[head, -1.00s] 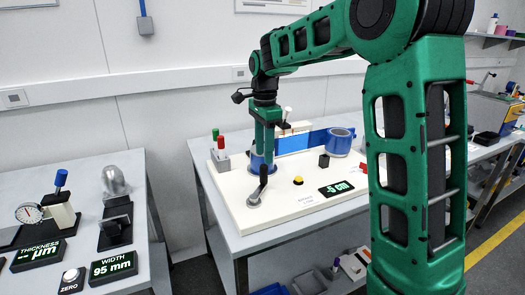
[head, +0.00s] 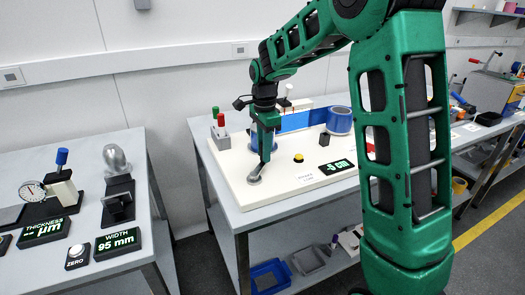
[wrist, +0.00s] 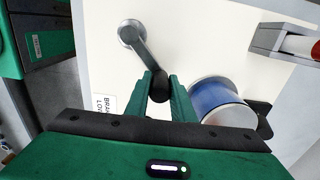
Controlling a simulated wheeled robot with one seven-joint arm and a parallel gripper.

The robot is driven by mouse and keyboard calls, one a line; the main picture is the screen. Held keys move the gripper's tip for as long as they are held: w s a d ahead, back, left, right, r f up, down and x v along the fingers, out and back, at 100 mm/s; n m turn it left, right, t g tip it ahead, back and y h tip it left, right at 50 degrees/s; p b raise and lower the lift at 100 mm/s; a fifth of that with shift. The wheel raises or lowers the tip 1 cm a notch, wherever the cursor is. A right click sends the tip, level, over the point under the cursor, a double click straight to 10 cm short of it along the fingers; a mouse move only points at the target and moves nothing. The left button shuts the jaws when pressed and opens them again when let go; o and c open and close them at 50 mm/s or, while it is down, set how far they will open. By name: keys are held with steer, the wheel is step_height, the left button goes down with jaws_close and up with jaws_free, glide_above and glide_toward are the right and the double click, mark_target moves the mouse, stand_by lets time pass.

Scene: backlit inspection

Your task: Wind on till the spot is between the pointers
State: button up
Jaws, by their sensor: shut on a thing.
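The winding board (head: 232,186) is a cream panel with a left reel (head: 254,142), partly behind my gripper, and a right blue reel (head: 339,121). A blue strip (head: 293,122) runs between them. The crank (head: 255,177) has a grey hub and arm at the board's front left; it also shows in the wrist view (wrist: 132,34). My gripper (head: 265,157) is shut on the dark crank handle, which sits between the fingers in the wrist view (wrist: 160,84). A small display (head: 337,167) shows a centimetre reading. I cannot make out the spot or the pointers.
A yellow button (head: 298,158) and a dark block (head: 323,140) are on the board. A separate left table holds a thickness gauge (head: 34,192) and a width display (head: 117,241). A gap separates the tables.

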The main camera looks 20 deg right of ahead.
steer(key=shift+w+r, duration=0.15)
steer(key=shift+r, duration=0.05)
steer(key=shift+s+d, duration=0.5)
steer(key=shift+s, duration=0.1)
steer(key=shift+s+d, duration=0.35)
steer(key=shift+s, duration=0.2)
steer(key=shift+s+f, duration=0.1)
stand_by(0.3)
steer(key=shift+s+d, duration=0.25)
steer(key=shift+s, duration=0.35)
